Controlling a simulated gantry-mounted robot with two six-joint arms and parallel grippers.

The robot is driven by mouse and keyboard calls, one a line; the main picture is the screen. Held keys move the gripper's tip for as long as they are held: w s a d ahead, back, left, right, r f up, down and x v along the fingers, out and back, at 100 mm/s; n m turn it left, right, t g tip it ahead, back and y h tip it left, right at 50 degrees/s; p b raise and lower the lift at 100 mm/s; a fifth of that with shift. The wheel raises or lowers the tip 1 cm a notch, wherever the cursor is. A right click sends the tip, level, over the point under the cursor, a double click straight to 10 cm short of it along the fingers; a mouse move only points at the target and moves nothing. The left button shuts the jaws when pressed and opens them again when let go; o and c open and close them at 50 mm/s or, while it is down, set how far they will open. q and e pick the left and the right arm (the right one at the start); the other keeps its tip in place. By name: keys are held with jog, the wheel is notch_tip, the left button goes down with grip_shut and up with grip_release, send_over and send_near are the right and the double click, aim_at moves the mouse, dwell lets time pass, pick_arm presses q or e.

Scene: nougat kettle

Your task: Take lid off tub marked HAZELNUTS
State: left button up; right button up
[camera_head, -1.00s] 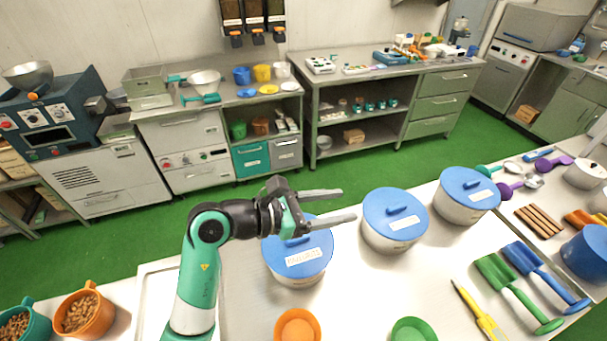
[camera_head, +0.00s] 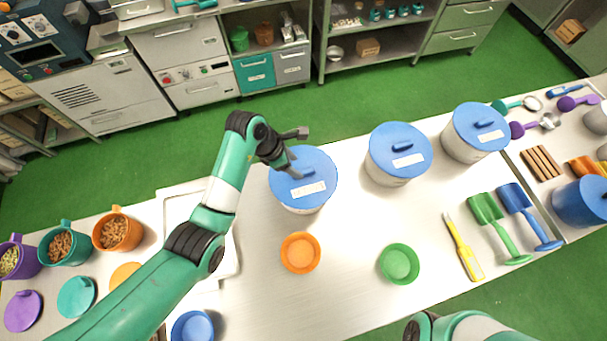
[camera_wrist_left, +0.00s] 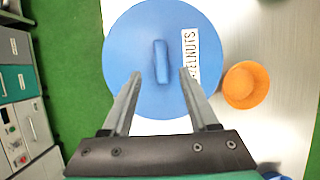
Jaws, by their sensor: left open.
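The tub marked HAZELNUTS (camera_head: 303,205) is white with a blue lid (camera_head: 318,172) on top, at the left of three lidded tubs in the head view. In the left wrist view the blue lid (camera_wrist_left: 135,40) shows its white label and raised bar handle (camera_wrist_left: 161,62). My left gripper (camera_head: 297,153) is open above this lid. In the left wrist view its two fingers (camera_wrist_left: 160,82) point at the lid, one on each side of the handle's line; I cannot tell whether they touch it. My right gripper is not in view; part of my right arm shows at the bottom.
Two more blue-lidded tubs (camera_head: 399,168) (camera_head: 488,145) stand to the right. An orange bowl (camera_head: 300,253) and a green bowl (camera_head: 399,264) sit in front. Scoops (camera_head: 497,226) lie at right, filled cups (camera_head: 118,233) at left. The counter between the bowls is clear.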

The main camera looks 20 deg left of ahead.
aim_at(303, 172)
pick_arm(q)
jog(key=b+x, duration=0.1)
jog(key=x, duration=0.4)
jog(key=shift+d, duration=0.15)
grip_shut()
